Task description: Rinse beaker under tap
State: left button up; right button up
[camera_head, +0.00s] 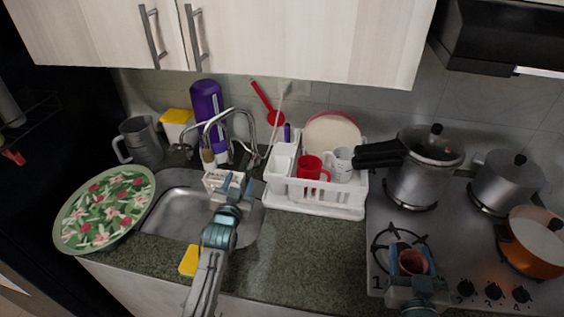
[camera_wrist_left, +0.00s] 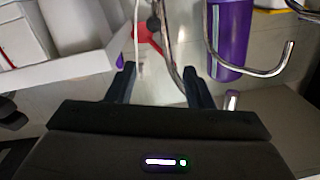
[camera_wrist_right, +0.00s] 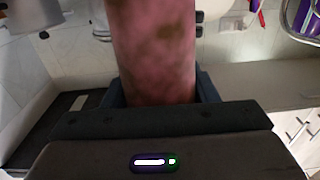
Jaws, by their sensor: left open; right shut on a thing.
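In the right wrist view the beaker (camera_wrist_right: 152,50) rises between the fingers. The chrome tap (camera_head: 222,114) arches at the back of the metal sink (camera_head: 175,212). My left gripper (camera_head: 232,190) is open and empty, over the sink's right side and in front of the tap. In the left wrist view, chrome piping (camera_wrist_left: 168,45) shows beyond the gap between its fingers. Contact with the tap cannot be told. No running water is visible.
A white dish rack (camera_head: 316,206) with a red mug (camera_head: 312,167) stands right of the sink. A floral plate (camera_head: 103,212) lies at the left. A purple bottle (camera_head: 207,112) stands behind the tap. Pots (camera_head: 425,165) occupy the stove. Counter (camera_head: 305,250) before the rack is clear.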

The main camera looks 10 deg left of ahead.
aim_at(250, 163)
jog(key=f+b, duration=0.2)
jog(key=f, duration=0.1)
jog(key=shift+w, duration=0.35)
jog(key=shift+s+f+b, duration=0.35)
jog(key=shift+f+b, duration=0.35)
jog(key=shift+b, duration=0.1)
pick_arm(q)
jog(key=w+f, duration=0.1)
jog(key=w, duration=0.2)
jog(key=w+f, duration=0.1)
jog(key=w, duration=0.3)
jog(key=w+f, duration=0.2)
jog(key=w, duration=0.2)
jog(key=shift+w+f+p, duration=0.1)
jog(key=shift+w+p, duration=0.05)
jog(key=shift+p, duration=0.15)
pick_arm(e)
jog(key=shift+w+r, duration=0.15)
jog(key=shift+r, duration=0.1)
pick_arm(q)
jog(key=shift+w, duration=0.75)
